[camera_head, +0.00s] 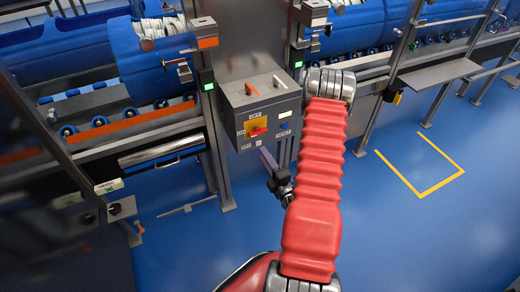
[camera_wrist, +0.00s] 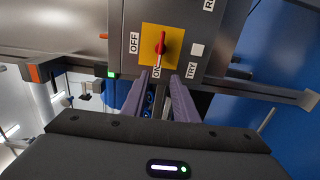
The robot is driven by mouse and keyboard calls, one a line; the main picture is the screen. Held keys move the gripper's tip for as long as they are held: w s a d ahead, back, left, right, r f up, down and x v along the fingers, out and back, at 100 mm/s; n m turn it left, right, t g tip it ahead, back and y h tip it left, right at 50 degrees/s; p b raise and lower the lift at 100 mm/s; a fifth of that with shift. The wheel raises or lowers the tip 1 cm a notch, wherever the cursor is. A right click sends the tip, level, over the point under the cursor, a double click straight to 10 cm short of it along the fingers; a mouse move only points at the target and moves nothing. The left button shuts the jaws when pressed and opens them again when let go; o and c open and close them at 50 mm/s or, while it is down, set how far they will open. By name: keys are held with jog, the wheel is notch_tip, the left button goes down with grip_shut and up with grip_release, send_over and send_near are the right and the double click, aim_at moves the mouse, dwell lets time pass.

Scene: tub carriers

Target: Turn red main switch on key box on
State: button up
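The grey key box (camera_head: 262,105) stands at the centre of the head view, on a post. Its front carries a yellow plate (camera_wrist: 148,56) with the red main switch (camera_wrist: 160,45), also in the head view (camera_head: 258,131). In the wrist view the switch handle lies roughly upright, its lower end toward the ON label (camera_wrist: 156,72); the OFF label (camera_wrist: 134,43) is left of the plate. My gripper (camera_wrist: 161,75) is open and empty. Its two purple fingers point toward the box, tips just below the switch in the wrist view. I cannot tell whether they touch the box.
Blue tubs (camera_head: 165,55) on roller carriers stand behind and left of the box, with metal frames around. Blue floor with a yellow marking (camera_head: 430,188) is clear at right.

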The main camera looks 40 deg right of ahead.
jog(key=shift+v, duration=1.5)
